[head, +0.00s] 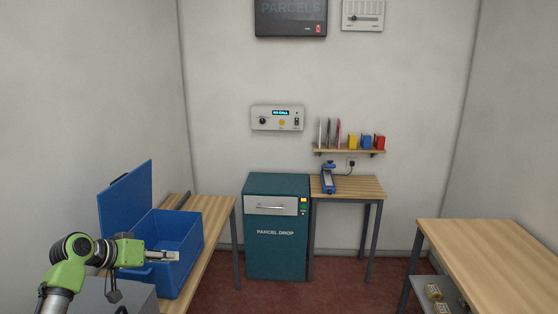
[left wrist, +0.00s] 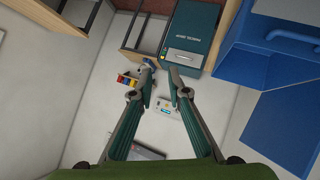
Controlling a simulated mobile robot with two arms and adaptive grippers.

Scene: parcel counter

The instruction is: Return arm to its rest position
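My left arm, green and grey, comes in from the lower left in the head view. Its gripper (head: 163,256) is in front of the open blue bin (head: 190,262) and overlaps it in the picture; I cannot tell whether they touch. In the left wrist view the gripper's two fingers (left wrist: 161,70) stand apart with nothing between them. The bin (left wrist: 265,62) shows at the right of that view, apart from the fingers. My right gripper is in neither view.
The bin, lid raised, stands on a wooden table (head: 221,208) at the left. A teal parcel drop cabinet (head: 276,252) stands at the back beside a small table (head: 360,187). Another table (head: 490,250) is at the right. The red floor (head: 340,288) between is clear.

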